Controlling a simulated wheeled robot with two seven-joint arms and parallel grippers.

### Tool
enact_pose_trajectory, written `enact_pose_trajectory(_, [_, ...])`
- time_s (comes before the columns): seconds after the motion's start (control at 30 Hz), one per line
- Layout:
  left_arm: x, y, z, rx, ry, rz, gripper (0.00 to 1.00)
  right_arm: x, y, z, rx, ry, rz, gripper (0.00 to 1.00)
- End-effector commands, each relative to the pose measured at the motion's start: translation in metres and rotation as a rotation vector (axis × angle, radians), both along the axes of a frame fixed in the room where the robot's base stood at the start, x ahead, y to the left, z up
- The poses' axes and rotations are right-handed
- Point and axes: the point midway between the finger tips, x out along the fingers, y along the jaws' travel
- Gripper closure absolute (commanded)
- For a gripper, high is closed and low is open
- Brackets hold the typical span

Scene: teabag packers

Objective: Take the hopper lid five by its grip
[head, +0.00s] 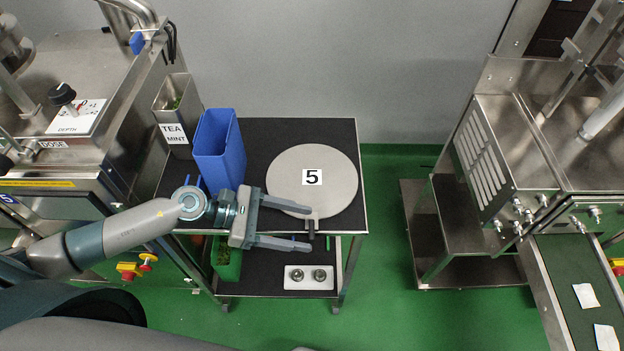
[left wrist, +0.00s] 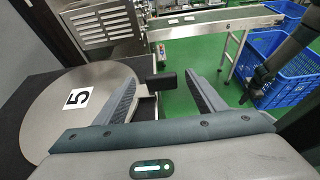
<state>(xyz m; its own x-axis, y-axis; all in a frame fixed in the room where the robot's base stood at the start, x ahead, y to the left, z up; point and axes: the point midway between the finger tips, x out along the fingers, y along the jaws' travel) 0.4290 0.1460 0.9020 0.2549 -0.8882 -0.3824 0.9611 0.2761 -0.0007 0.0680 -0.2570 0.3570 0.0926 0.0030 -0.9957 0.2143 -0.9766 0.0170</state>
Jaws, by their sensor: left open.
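The hopper lid five (head: 335,165) is a round grey metal disc with a white label reading 5. It lies flat on the dark top of a cart, and its left-wrist image fills the left side (left wrist: 65,125). Its grip (head: 311,227) is a short black handle at the near edge of the lid. My left gripper (head: 310,228) is open, with one finger on either side of the grip. In the left wrist view the black grip (left wrist: 161,85) shows between and beyond the fingertips, and no contact is seen. My right gripper is not in view.
A blue bin (head: 219,150) and a metal tea mint container (head: 178,110) stand left of the lid. The cart top (head: 300,130) is clear behind the lid. A lower shelf holds a white plate with two knobs (head: 309,278). Machines stand on both sides.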

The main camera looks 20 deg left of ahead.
Motion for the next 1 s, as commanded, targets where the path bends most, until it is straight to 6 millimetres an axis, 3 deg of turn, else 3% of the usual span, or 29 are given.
enact_pose_trajectory(0.1, [0.003, -0.013, 0.001, -0.002, -0.001, 0.000, 0.36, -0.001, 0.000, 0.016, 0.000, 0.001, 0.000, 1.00])
enact_pose_trajectory(0.3, [0.007, -0.028, -0.009, 0.000, -0.001, 0.002, 0.36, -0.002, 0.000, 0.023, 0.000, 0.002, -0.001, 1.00])
enact_pose_trajectory(0.83, [0.008, -0.031, -0.012, 0.000, 0.000, 0.001, 0.36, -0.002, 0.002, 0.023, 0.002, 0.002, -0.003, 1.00])
enact_pose_trajectory(0.87, [0.008, -0.031, -0.012, 0.000, 0.000, 0.001, 0.38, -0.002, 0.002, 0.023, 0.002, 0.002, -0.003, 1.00])
enact_pose_trajectory(1.0, [0.008, -0.031, -0.012, 0.000, 0.000, 0.001, 0.72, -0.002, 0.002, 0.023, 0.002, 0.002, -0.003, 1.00])
